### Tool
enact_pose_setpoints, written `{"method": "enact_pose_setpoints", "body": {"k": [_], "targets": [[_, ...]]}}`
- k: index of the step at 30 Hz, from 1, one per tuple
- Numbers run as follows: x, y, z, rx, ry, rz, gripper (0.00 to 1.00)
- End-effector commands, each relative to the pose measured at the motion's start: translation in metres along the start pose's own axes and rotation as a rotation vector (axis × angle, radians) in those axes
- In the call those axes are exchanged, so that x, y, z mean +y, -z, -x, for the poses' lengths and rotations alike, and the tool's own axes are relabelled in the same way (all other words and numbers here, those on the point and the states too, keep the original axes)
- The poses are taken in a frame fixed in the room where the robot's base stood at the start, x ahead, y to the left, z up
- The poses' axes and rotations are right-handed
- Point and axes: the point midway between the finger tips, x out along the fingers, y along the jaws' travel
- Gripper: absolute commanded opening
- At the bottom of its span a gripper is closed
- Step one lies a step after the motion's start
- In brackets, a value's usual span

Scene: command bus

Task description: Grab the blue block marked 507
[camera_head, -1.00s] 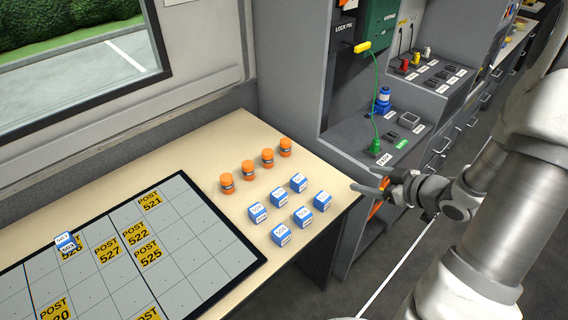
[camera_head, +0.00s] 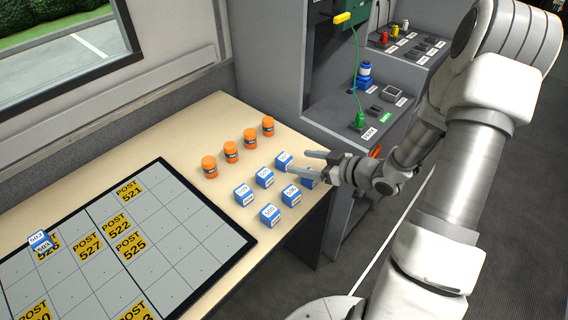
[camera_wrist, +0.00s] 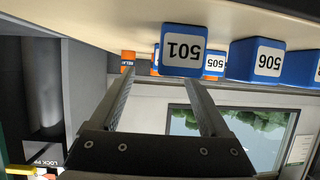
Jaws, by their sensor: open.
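Several blue blocks with white number labels stand in a cluster on the table's right end in the head view. The number 507 cannot be read with certainty on any of them. In the wrist view, which is upside down, a block marked 501 (camera_wrist: 183,52) is nearest, with 505 (camera_wrist: 214,64) behind it and 506 (camera_wrist: 257,61) to the right. Another blue block (camera_wrist: 303,70) is cut off at the right edge. My gripper (camera_head: 298,162) is open and empty, over the right side of the cluster; its fingers (camera_wrist: 160,82) also show in the wrist view.
Several orange jars (camera_head: 250,139) stand in a row behind the blocks. A gridded board (camera_head: 150,245) with yellow POST labels covers the table's left, with a blue-and-white block (camera_head: 40,241) on it. A grey console (camera_head: 345,120) adjoins the table's right end.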

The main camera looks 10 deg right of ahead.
Motion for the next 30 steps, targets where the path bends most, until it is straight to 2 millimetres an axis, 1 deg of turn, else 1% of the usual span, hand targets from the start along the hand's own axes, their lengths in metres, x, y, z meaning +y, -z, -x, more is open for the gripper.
{"method": "enact_pose_setpoints", "body": {"k": [4,8,12,15,20,21,23,24,26,30], "targets": [[-0.004,0.000,-0.013,0.000,0.003,0.002,0.80],[-0.009,0.002,-0.034,0.000,0.005,0.002,0.80],[-0.008,0.002,-0.050,0.000,0.002,0.002,0.80],[-0.007,0.003,-0.053,0.000,0.000,0.001,0.80],[-0.007,0.004,-0.053,0.000,0.000,0.001,0.80],[-0.007,0.004,-0.053,0.000,0.000,0.001,0.78],[-0.007,0.003,-0.053,0.000,0.000,0.001,0.67],[-0.007,0.003,-0.053,-0.001,0.000,0.001,0.60],[-0.007,0.003,-0.053,-0.001,0.000,0.001,0.49],[-0.007,0.003,-0.053,-0.001,0.000,0.001,0.24]]}}
